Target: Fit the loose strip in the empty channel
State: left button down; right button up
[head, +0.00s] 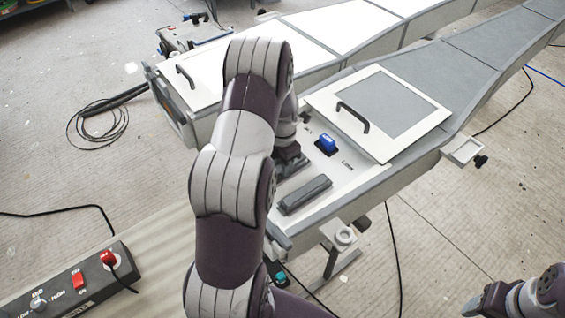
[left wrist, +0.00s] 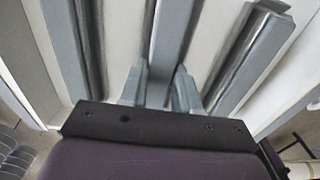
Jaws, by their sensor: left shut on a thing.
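My left gripper (head: 290,164) reaches down over the near end of the front mould (head: 345,185). In the left wrist view its two fingers (left wrist: 158,88) are closed on a long grey strip (left wrist: 175,35). In the head view the held strip is mostly hidden behind my arm and gripper. A grey bar (head: 304,194) lies on the mould just nearer than the gripper. The wrist view shows long grey bars on either side, one at left (left wrist: 66,45) and one at right (left wrist: 250,58). I cannot tell which is the empty channel. My right gripper (head: 482,300) is partly in view at bottom right.
A blue switch (head: 327,143) marked "Lock" stands right of the left gripper. A white-framed panel with a black handle (head: 352,116) lies behind it. A control box (head: 75,285) with red switches stands at lower left. Cables lie on the floor.

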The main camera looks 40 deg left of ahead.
pick_arm(q)
jog(key=c, duration=1)
grip_release()
jog(key=shift+o, duration=1)
jog(key=shift+s+d, duration=0.1)
jog(key=shift+r, duration=0.15)
notch_tip(320, 180, up, 12)
jog(key=f+b, duration=0.1)
jog(key=b, duration=0.1)
jog(key=s+d+m, duration=0.6)
jog(key=d+m, duration=0.3)
jog(key=m, duration=0.7)
jog(key=s+d+f+m+t, duration=0.1)
jog(key=s+d+m, duration=0.6)
jog(key=m, duration=1)
jog(key=shift+s+d, duration=0.15)
jog(key=shift+d, duration=1.1)
jog(key=shift+f, duration=0.1)
